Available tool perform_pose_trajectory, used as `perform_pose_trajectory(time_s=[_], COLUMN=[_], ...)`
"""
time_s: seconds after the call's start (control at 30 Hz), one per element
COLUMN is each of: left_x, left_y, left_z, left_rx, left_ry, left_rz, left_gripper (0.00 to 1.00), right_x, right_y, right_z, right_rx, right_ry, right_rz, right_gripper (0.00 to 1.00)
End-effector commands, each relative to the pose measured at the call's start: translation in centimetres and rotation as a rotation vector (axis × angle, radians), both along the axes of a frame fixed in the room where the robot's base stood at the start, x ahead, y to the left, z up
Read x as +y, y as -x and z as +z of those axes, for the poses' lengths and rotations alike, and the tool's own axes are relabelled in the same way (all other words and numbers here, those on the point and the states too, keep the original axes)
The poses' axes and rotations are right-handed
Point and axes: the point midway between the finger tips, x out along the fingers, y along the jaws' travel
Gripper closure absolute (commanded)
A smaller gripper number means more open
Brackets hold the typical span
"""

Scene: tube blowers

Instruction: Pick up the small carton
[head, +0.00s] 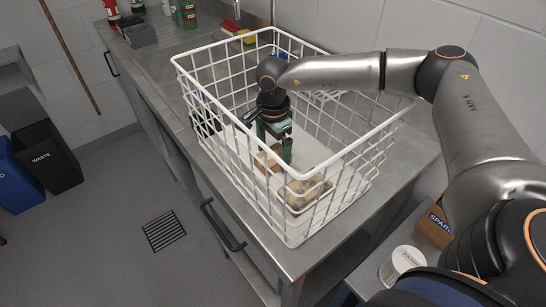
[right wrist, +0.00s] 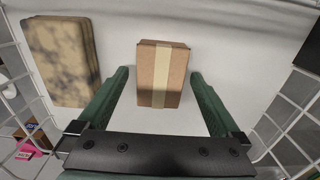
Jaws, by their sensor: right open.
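The small carton (right wrist: 162,74) is a brown cardboard box with a pale tape strip. In the right wrist view it lies on the white floor of the basket, just beyond and between my right gripper's fingers (right wrist: 162,92). In the head view the carton (head: 268,158) is partly hidden behind my right gripper (head: 275,145) and the basket wires. The right gripper is open with green fingers, reaches down into the white wire basket (head: 292,242), and holds nothing. My left gripper is not in view.
A mottled tan block (right wrist: 62,60) lies left of the carton in the wrist view; it also shows in the head view (head: 304,192). The basket's wire walls surround the gripper. The basket stands on a steel counter (head: 165,85). Bottles and sponges stand at the back.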

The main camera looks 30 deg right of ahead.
Motion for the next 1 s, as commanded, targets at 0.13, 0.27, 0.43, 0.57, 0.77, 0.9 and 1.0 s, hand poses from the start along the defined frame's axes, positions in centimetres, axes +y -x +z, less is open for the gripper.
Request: perform_pose_trajectory(time_s=[0.13, 0.27, 0.43, 0.57, 0.77, 0.9, 1.0], left_x=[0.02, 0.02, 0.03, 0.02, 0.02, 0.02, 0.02], left_y=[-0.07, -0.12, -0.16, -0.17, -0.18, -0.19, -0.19], left_z=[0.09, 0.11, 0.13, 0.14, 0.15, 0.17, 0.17], left_rx=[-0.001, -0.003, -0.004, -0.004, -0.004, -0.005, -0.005], left_ry=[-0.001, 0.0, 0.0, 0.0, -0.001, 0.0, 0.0], left_rz=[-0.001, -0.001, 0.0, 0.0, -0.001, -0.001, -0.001], left_gripper=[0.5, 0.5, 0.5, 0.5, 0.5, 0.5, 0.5], right_x=[-0.03, -0.03, -0.02, -0.02, -0.02, -0.02, -0.02], right_y=[0.02, 0.01, 0.0, 0.0, 0.0, 0.0, 0.0], right_z=[-0.89, -0.9, -0.86, -0.84, -0.83, -0.83, -0.82], right_rx=[0.0, 0.0, -0.001, -0.001, -0.001, -0.001, -0.001], right_ry=[0.0, 0.001, 0.001, 0.001, 0.001, 0.001, 0.001], right_rz=[-0.001, -0.001, -0.001, -0.001, -0.001, -0.001, -0.001], right_gripper=[0.0, 0.0, 0.14, 0.28, 0.51, 0.66, 0.78])
